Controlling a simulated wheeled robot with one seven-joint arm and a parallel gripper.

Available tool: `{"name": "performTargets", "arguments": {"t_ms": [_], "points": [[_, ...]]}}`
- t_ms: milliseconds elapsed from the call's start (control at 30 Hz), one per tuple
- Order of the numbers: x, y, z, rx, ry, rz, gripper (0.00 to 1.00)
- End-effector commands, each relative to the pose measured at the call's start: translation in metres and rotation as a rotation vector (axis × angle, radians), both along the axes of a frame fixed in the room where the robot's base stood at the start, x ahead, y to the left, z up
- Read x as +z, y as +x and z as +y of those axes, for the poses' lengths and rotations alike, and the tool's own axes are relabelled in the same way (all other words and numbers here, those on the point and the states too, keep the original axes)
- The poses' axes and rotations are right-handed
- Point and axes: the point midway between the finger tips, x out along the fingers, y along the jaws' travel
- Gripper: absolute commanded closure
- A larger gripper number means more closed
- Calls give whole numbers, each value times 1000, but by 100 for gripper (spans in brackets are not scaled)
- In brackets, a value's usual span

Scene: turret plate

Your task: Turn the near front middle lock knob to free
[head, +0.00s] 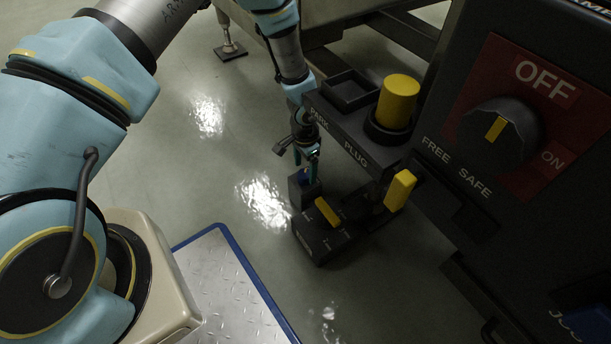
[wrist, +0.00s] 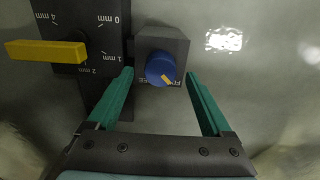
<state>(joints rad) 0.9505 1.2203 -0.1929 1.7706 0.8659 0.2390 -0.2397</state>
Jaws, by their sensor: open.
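The lock knob (wrist: 160,69) is a round blue knob with a yellow-orange pointer mark. It sits on a small dark block (wrist: 176,45), and the mark points to the lower right in the wrist view. White lettering beside it is partly hidden and seems to begin "FR". My gripper (wrist: 158,73) is open, with one teal finger on each side of the knob in the picture. Gaps show on both sides, and I cannot tell the remaining depth. In the head view my gripper (head: 312,160) is above the block (head: 304,186), and the knob is mostly hidden.
A yellow bar (wrist: 45,52) on a millimetre scale lies left of the knob. The head view shows a yellow plug (head: 398,100) on the PARK PLUG shelf, a yellow handle (head: 400,190) and a cabinet with an OFF/ON switch (head: 498,130).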

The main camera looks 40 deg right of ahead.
Motion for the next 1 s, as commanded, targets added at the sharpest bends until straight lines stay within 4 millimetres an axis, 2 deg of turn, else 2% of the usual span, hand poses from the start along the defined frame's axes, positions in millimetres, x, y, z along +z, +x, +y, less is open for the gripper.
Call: {"name": "performTargets", "arguments": {"t_ms": [33, 200, 567, 1000], "points": [[-11, 0, 0, 0, 1, 0, 16], [-24, 0, 0, 1, 1, 0, 16], [-26, 0, 0, 1, 0, 0, 17], [-26, 0, 0, 1, 0, 0, 67]]}}
